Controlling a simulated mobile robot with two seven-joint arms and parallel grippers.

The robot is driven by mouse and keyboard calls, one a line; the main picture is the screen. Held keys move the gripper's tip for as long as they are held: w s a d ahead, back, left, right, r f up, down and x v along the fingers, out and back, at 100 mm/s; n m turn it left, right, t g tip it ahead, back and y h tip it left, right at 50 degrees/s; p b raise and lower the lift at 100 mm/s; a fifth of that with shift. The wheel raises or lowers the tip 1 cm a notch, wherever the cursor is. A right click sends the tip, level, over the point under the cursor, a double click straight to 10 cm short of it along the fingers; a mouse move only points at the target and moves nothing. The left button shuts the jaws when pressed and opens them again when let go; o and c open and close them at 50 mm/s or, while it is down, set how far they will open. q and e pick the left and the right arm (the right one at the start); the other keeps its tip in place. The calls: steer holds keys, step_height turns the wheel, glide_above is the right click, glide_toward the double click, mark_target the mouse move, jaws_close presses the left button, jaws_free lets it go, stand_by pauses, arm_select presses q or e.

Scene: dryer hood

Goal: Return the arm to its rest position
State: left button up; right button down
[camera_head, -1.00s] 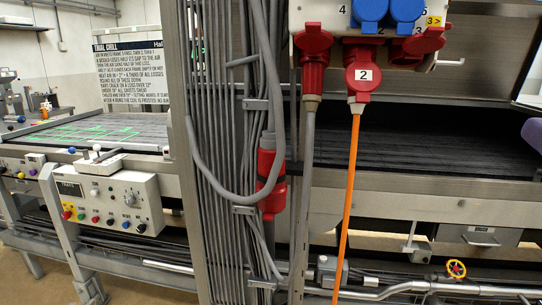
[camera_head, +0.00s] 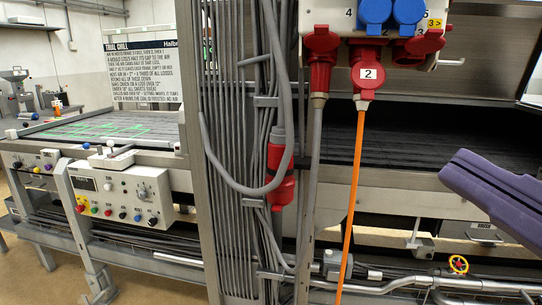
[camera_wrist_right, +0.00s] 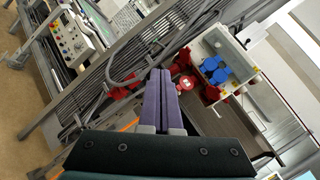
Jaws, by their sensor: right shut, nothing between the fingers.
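My right gripper (camera_head: 458,174) comes in at the right edge of the head view, its purple fingers pointing left in front of the machine. In the right wrist view its two purple fingers (camera_wrist_right: 160,78) lie side by side, shut and empty. It appears apart from the sockets and cables. My left gripper is not in the head view. Most of my right arm is outside the head view.
A socket box with blue sockets (camera_head: 375,12) and red plugs (camera_head: 368,70) hangs at top centre. An orange cable (camera_head: 354,190) drops from it. Grey cables run down a metal post (camera_head: 195,150) beside a red connector (camera_head: 280,175). A control box (camera_head: 122,193) stands left.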

steer(key=s+a+f+n+g+h, duration=0.1)
steer(key=s+f+n+g, duration=0.1)
steer(key=f+n+g, duration=0.45)
steer(key=s+a+f+n+g+h, duration=0.1)
steer(key=s+f+n+g, duration=0.2)
steer(key=f+n, duration=0.7)
steer(key=s+d+f+n+g+h, duration=0.25)
steer(key=d+n+h, duration=0.25)
steer(key=d, duration=0.3)
steer(key=s+d+f+n+g+h, duration=0.1)
steer(key=s+d+n+g+h, duration=0.3)
steer(key=d, duration=0.5)
steer(key=a+m+t+y, duration=0.1)
steer(key=a+m+y, duration=0.15)
steer(key=a, duration=0.75)
step_height(320, 180, up, 35)
steer(key=p, duration=3.5)
steer(key=shift+s+f, duration=0.15)
steer(key=shift+f, duration=0.05)
steer(key=shift+y, duration=0.25)
